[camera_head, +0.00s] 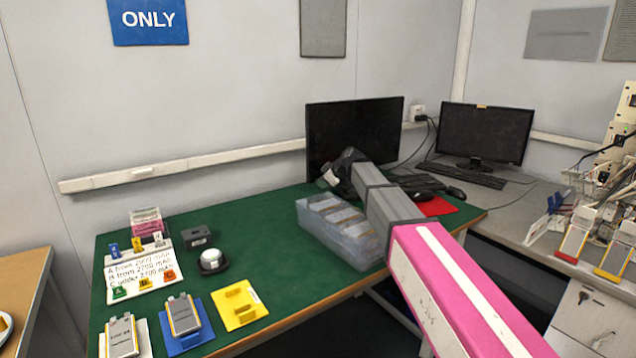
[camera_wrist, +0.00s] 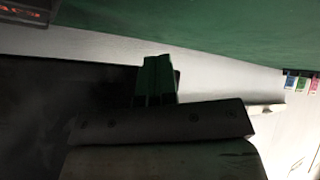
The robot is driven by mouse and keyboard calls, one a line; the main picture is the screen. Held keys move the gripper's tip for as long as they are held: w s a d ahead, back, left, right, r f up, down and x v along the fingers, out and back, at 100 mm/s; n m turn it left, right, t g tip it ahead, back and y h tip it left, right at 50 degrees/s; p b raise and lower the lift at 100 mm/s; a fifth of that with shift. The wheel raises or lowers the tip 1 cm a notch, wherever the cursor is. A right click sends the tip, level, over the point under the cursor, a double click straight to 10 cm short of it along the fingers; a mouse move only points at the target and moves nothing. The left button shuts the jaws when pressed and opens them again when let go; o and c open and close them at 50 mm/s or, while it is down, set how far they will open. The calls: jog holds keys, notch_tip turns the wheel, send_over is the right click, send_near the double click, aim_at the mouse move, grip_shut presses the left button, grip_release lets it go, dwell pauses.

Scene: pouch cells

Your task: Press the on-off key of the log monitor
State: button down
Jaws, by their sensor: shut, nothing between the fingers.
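A black monitor (camera_head: 350,125) stands at the back of the green table with a dark screen. A second dark monitor (camera_head: 487,130) stands on the grey bench to its right; no label shows which is the log monitor. My gripper (camera_head: 330,178) is low at the first monitor's left part, partly covering its lower edge. In the wrist view, my gripper's fingers (camera_wrist: 155,80) are together and empty, in front of a large dark surface, probably that monitor (camera_wrist: 60,115). No on-off key can be made out. I cannot tell whether the fingertips touch anything.
A clear plastic bin (camera_head: 340,232) stands just below my arm on the green table (camera_head: 265,225). A keyboard (camera_head: 420,183) and a red mat (camera_head: 437,207) lie to the right. A white round-topped device (camera_head: 211,260) and pouch cells sit at the left. A wall rail (camera_head: 200,160) runs behind.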

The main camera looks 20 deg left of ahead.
jog(key=shift+s+d, duration=0.5)
jog(key=shift+d, duration=0.1)
dwell(0.4)
jog(key=shift+s+d, duration=1.6)
jog(key=shift+d, duration=0.3)
